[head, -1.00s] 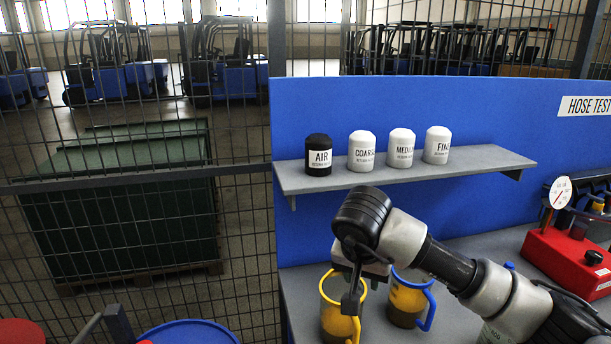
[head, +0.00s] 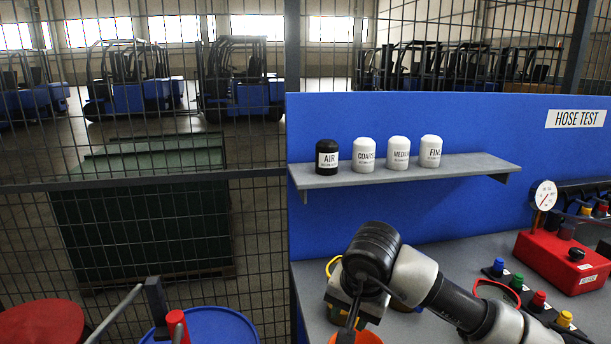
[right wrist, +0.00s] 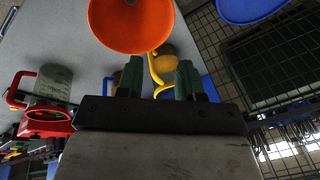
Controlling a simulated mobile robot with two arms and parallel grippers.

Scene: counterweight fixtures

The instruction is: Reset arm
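My right arm comes in from the right in the head view. Its gripper (head: 348,318) points down over the near bench edge, above an orange round rim (head: 362,338). In the right wrist view the two green fingers of this gripper (right wrist: 158,80) stand apart with nothing between them. An orange funnel-like thing (right wrist: 130,22) lies beyond the fingertips there, apart from them. A jug with a yellow handle (right wrist: 160,70) shows behind the gap. In the head view the jugs are mostly hidden by my arm. My left gripper does not show.
A shelf (head: 420,172) holds a black AIR canister (head: 327,157) and several white ones. A red gauge box (head: 560,262) and coloured knobs stand at the bench's right. A blue drum top (head: 212,326) and a red one (head: 40,326) lie left, before a mesh fence.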

